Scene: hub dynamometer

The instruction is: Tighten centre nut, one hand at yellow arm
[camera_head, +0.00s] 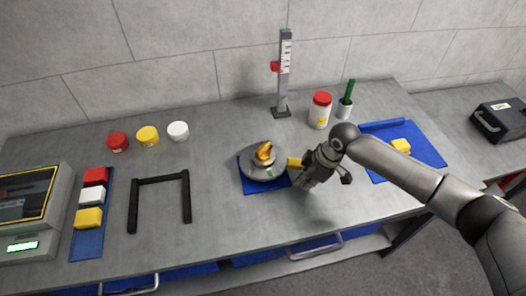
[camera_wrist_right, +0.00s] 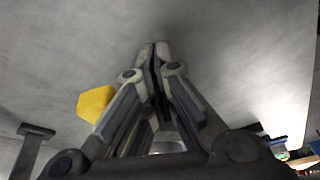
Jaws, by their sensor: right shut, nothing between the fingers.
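The hub is a round grey disc (camera_head: 265,174) on a blue mat (camera_head: 247,183) near the middle of the table. A golden-yellow centre nut (camera_head: 264,152) stands on top of it. The yellow arm (camera_head: 294,162) sticks out from the disc's right side. My right gripper (camera_head: 302,184) is just right of the disc and beside the yellow arm, pointing down. In the wrist view its fingers (camera_wrist_right: 153,50) are shut and empty. A yellow piece (camera_wrist_right: 95,102), probably the end of the yellow arm, shows left of the fingers, apart from them. My left gripper is not in view.
A height gauge (camera_head: 284,75), a red-lidded jar (camera_head: 320,110) and a cup with a green handle (camera_head: 345,104) stand behind. A blue tray (camera_head: 432,152) lies right. A black frame (camera_head: 161,181), small jars and a scale (camera_head: 32,215) are left. The table front is clear.

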